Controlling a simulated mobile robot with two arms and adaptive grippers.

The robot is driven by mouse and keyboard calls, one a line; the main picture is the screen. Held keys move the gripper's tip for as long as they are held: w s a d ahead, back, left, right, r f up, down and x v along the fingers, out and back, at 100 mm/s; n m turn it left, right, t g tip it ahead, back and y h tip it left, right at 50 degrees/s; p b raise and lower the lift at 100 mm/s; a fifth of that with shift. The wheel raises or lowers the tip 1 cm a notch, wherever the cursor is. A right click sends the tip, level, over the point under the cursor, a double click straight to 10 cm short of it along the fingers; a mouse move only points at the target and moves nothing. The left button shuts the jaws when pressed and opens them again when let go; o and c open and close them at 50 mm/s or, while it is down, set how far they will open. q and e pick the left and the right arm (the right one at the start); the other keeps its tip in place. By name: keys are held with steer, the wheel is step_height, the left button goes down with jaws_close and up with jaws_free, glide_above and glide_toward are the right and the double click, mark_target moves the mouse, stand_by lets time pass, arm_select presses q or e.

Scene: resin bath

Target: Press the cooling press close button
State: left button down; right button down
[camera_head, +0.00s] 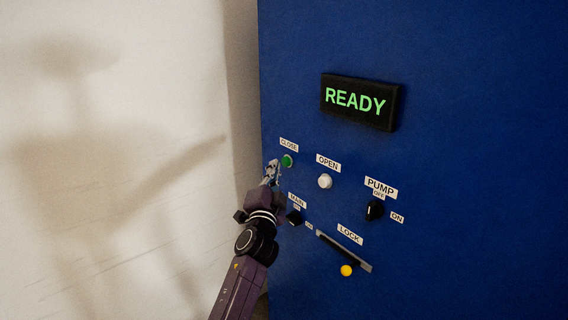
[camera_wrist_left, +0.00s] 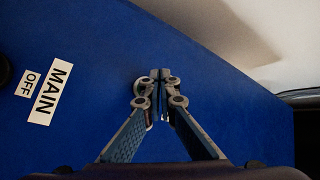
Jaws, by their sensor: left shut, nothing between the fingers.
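The green close button (camera_head: 287,161) sits on the blue cooling press panel (camera_head: 450,60), under a white CLOSE label (camera_head: 289,145). My left gripper (camera_head: 273,165) is just left of and slightly below the button in the head view. Its fingers are shut with nothing between them. In the left wrist view the shut fingertips (camera_wrist_left: 159,78) point toward the blue panel (camera_wrist_left: 110,45). The green button does not show there. I cannot tell whether the fingertips touch the panel. My right gripper is not in view.
A display (camera_head: 360,102) reads READY. A white OPEN button (camera_head: 325,181) is right of the close button. The MAIN switch (camera_head: 294,217), PUMP knob (camera_head: 375,210) and LOCK slider with a yellow knob (camera_head: 346,270) are lower. A pale wall (camera_head: 110,80) is at left.

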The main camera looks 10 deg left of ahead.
arm_select(q)
steer(key=shift+w+d+b, duration=0.3)
steer(key=shift+w+b, duration=0.1)
